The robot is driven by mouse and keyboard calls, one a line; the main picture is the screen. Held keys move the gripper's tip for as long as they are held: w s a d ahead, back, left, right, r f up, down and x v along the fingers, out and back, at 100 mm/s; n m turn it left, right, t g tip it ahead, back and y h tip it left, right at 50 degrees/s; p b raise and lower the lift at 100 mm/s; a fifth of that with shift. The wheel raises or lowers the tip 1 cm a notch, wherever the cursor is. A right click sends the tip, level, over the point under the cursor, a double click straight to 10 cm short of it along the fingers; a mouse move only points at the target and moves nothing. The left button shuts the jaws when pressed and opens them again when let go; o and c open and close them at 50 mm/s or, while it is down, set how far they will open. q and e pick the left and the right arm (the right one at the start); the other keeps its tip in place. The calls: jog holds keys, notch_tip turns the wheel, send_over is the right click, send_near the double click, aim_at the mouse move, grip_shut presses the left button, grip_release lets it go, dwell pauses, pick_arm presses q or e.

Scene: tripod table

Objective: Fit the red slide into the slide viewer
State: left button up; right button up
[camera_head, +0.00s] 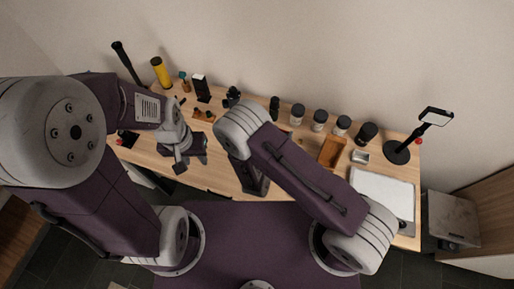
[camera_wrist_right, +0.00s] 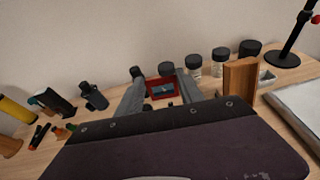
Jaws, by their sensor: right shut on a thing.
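The red slide (camera_wrist_right: 162,90), a red frame around a bluish picture, shows upright in the right wrist view. My right gripper (camera_wrist_right: 160,86) is shut on it, with one grey finger at each side. In the head view my right arm hides the slide and these fingertips. My left gripper (camera_head: 190,158) hangs over the left part of the table, and I cannot tell whether its jaws are open. I cannot say for sure which thing is the slide viewer; a small black device (camera_head: 232,97) stands at the back, also in the right wrist view (camera_wrist_right: 93,95).
Several dark-lidded jars (camera_head: 319,120) line the back of the wooden table. An orange-brown wooden box (camera_head: 331,152) stands right of centre. A white panel (camera_head: 383,192) and a black lamp (camera_head: 397,152) are at the right. A yellow cylinder (camera_head: 160,72) stands at the back left.

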jog(key=a+f+b, duration=0.1)
jog(key=a, duration=0.1)
jog(key=a+f+b, duration=0.1)
jog(key=a+f, duration=0.1)
jog(key=a, duration=0.1)
jog(key=a+f+b, duration=0.2)
jog(key=a, duration=0.1)
jog(key=shift+a+f, duration=0.2)
jog(key=shift+a, duration=0.25)
jog(key=shift+f+b, duration=1.8)
jog(key=shift+f, duration=0.4)
jog(key=o, duration=1.3)
jog(key=shift+r, duration=0.1)
